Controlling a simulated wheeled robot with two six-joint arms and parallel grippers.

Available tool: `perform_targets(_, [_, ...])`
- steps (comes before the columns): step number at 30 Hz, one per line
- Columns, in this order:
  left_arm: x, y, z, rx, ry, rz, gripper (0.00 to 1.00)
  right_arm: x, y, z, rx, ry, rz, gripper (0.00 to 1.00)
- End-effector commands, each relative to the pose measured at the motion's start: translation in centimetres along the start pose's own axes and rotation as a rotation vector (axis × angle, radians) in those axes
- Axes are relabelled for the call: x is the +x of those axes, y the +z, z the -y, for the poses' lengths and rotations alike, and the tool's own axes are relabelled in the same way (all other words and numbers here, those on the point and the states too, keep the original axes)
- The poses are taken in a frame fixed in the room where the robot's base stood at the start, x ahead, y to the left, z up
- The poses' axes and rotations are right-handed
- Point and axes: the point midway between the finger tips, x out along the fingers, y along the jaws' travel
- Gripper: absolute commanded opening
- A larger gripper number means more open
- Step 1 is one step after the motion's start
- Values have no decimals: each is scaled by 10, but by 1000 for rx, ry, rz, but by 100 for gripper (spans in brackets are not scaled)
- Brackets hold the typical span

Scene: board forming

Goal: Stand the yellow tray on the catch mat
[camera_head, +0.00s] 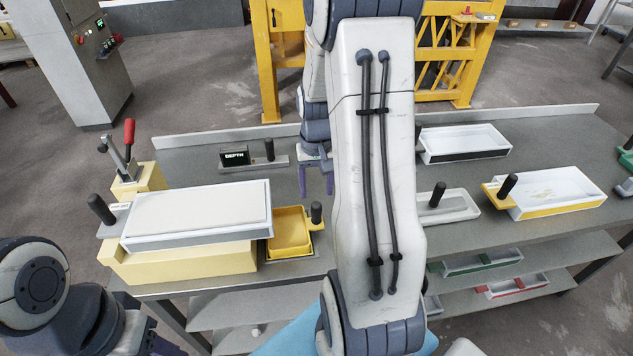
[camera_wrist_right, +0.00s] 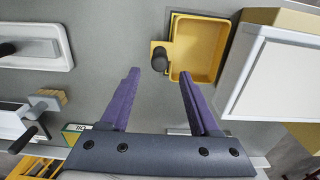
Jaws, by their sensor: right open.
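The yellow tray (camera_head: 290,236) is a small open tray with a dark upright knob at its right. It stands at the bench's front edge, beside the cream block; a thin dark edge shows around it, and I cannot tell if this is the catch mat. In the right wrist view the tray (camera_wrist_right: 197,50) looks empty, and its knob lies in line with the gap between my fingers. My right gripper (camera_head: 316,182) is open and empty behind the tray; its purple fingers also show in the wrist view (camera_wrist_right: 158,76). My left gripper (camera_head: 160,347) is mostly cut off at bottom left.
A large white-topped mould (camera_head: 200,213) rests on the cream block (camera_head: 185,262) left of the tray. A DEPTH gauge (camera_head: 235,158) stands behind. A flat grey tray (camera_head: 455,206) and a yellow-ended mould (camera_head: 555,192) sit right. A blue surface (camera_head: 290,338) shows below. My right arm hides the bench middle.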

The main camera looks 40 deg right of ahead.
Motion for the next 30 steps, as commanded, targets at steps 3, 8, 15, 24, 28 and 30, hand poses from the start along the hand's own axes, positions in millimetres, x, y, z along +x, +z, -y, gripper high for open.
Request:
perform_targets(3, [2,0,0,0,0,0,50,-16,-1,0,0,0,-3,62])
perform_targets(8, [3,0,0,0,0,0,50,-24,0,0,0,0,0,62])
perform_targets(15, [2,0,0,0,0,0,50,-30,7,20,-56,-3,-3,62])
perform_targets(24, [2,0,0,0,0,0,50,-69,123,154,-561,-39,-19,62])
perform_targets(28, [3,0,0,0,0,0,50,-80,195,182,-809,-60,-18,62])
perform_targets(30, [3,0,0,0,0,0,50,-84,229,187,-925,-71,-16,62])
